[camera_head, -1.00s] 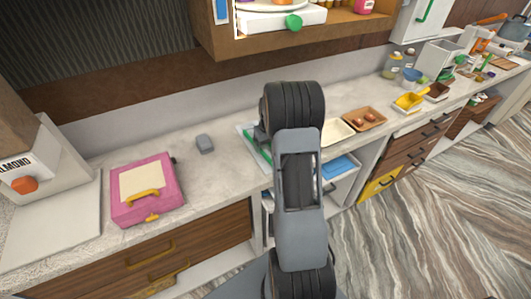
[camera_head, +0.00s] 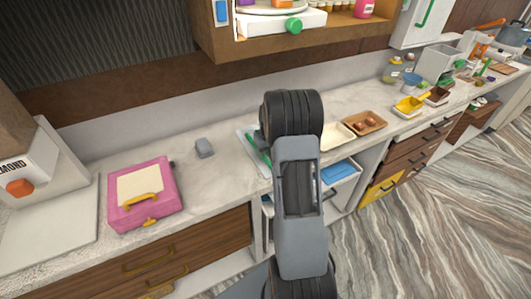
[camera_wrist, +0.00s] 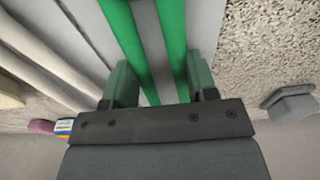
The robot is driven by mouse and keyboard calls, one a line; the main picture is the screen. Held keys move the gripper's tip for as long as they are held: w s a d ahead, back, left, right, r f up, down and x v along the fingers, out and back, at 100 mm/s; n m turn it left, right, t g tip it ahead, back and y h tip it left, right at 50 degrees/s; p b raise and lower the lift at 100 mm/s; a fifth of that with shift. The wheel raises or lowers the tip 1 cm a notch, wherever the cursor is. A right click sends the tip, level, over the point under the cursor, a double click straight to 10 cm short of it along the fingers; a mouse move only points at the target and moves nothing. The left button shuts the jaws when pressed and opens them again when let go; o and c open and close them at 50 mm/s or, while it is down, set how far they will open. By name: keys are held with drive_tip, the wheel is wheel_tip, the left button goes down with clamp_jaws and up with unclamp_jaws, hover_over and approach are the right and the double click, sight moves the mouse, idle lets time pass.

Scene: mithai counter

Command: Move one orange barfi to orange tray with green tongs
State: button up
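The green tongs (camera_wrist: 172,40) show in the wrist view as two long green bars, running up the picture between the two fingers of my gripper (camera_wrist: 160,85). The fingers stand apart, one on each side of the tongs and very close to them; I cannot tell whether they press on them. In the head view a green strip of the tongs (camera_head: 258,148) shows by a pale tray (camera_head: 243,138), left of my arm, which hides my gripper. An orange-brown tray (camera_head: 379,127) with brown round pieces stands right of my arm. I cannot make out an orange barfi.
A cream tray (camera_head: 335,135) is just right of my arm. A yellow container (camera_head: 410,104) stands farther right. A wooden shelf (camera_head: 215,40) hangs above.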

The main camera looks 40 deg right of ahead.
drive_tip(key=shift+c, duration=0.3)
drive_tip(key=c, duration=0.4)
wheel_tip(320, 180, up, 12)
drive_tip(key=p, duration=0.7)
drive_tip(key=shift+a, duration=0.1)
drive_tip(key=shift+c, duration=0.2)
